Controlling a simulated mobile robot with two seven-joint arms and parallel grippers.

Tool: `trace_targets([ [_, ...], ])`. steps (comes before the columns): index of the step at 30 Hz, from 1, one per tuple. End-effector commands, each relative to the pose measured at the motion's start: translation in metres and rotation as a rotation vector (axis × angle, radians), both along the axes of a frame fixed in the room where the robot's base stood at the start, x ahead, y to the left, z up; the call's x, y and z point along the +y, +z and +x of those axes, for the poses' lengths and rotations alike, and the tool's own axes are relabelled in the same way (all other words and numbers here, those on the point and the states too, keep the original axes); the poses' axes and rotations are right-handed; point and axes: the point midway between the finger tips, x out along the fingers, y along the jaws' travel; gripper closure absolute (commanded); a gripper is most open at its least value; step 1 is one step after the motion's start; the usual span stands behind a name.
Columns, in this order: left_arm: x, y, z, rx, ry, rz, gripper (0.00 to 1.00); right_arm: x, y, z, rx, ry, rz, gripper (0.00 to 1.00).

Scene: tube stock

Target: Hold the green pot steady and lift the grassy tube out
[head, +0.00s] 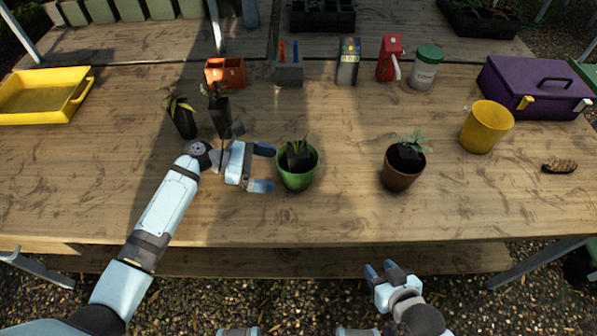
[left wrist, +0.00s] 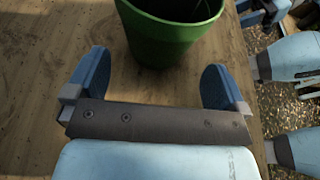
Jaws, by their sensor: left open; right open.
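The green pot (head: 297,179) stands upright on the wooden table. A dark tube with grassy leaves (head: 297,157) sits inside it, rising above the rim. My left gripper (head: 264,168) is open just left of the pot, its fingertips pointing toward it and not closed on it. In the left wrist view the green pot (left wrist: 165,35) is ahead of the two spread blue fingers (left wrist: 155,78); the tube is largely out of that view. My right gripper (head: 381,270) is open and empty in front of the table's near edge.
A brown pot (head: 402,175) with a leafy plant stands right of the green pot. Two dark tubes with plants (head: 183,120) stand behind my left wrist. A yellow cup (head: 486,128), purple toolbox (head: 535,88) and yellow tray (head: 42,97) are farther out. The front middle is clear.

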Motion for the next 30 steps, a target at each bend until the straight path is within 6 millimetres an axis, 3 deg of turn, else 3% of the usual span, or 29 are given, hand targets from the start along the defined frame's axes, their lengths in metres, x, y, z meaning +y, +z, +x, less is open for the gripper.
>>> trace_targets([
  [5, -0.027, -0.013, 0.0, -0.002, -0.001, -0.002, 0.0, 0.002, -0.017, 0.002, 0.011, -0.007, 0.014, 0.57],
  [12, -0.054, -0.015, 0.0, -0.001, 0.0, -0.001, 0.0, 0.001, -0.004, 0.001, 0.004, -0.004, 0.007, 0.57],
  [27, -0.065, -0.02, 0.0, -0.002, 0.0, 0.0, 0.0, 0.0, -0.005, 0.0, 0.004, -0.002, 0.004, 0.57],
  [30, -0.065, -0.02, 0.0, -0.002, 0.0, 0.0, 0.23, 0.0, -0.005, 0.0, 0.004, -0.002, 0.004, 0.57],
])
